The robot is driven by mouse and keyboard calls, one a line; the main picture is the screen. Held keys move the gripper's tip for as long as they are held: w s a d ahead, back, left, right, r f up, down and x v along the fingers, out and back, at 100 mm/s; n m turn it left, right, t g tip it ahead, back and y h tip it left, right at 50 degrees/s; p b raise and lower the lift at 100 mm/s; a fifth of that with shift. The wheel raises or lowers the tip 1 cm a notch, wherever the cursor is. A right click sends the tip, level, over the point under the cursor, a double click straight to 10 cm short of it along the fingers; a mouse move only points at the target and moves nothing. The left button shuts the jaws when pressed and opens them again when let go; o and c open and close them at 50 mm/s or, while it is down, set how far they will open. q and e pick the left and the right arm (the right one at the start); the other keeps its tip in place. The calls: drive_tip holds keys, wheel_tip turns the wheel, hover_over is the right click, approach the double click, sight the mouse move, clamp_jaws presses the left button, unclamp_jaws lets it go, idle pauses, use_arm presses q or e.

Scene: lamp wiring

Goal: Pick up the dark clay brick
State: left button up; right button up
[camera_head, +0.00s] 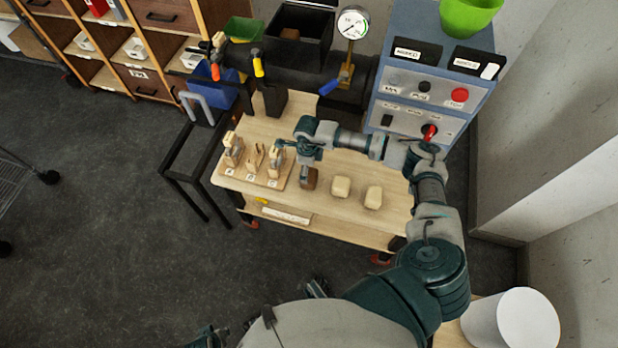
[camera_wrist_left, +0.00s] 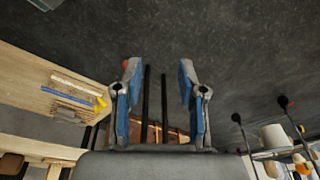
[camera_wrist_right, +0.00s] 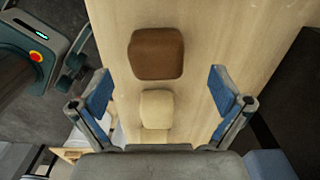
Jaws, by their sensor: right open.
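The dark clay brick (camera_head: 309,179) lies on the wooden workbench just right of the wooden stand. In the right wrist view the brown brick (camera_wrist_right: 156,53) lies flat, ahead of the open fingers. Two pale bricks, one nearer (camera_head: 341,187) and one farther right (camera_head: 373,197), lie in a row beside it. My right gripper (camera_wrist_right: 163,90) is open and empty above the bench; a pale brick (camera_wrist_right: 157,104) shows between its fingers, below them. My left gripper (camera_wrist_left: 157,78) is open and empty, with dark floor beyond it.
A wooden stand (camera_head: 252,178) with upright pieces is close to the dark brick's left. A blue control panel (camera_head: 420,95) and a pressure gauge (camera_head: 352,24) stand at the back. The bench front right of the pale bricks is clear.

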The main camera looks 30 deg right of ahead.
sight(313, 173)
drive_tip(key=f, duration=0.4)
drive_tip(key=shift+s+d+f+b, duration=0.1)
drive_tip(key=shift+s+b, duration=0.2)
drive_tip(key=shift+s, duration=0.1)
drive_tip(key=shift+f, duration=0.25)
use_arm(q)
wheel_tip(313, 173, up, 2)
drive_tip(key=shift+s+a, duration=0.1)
use_arm(e)
drive_tip(key=c, duration=1.7)
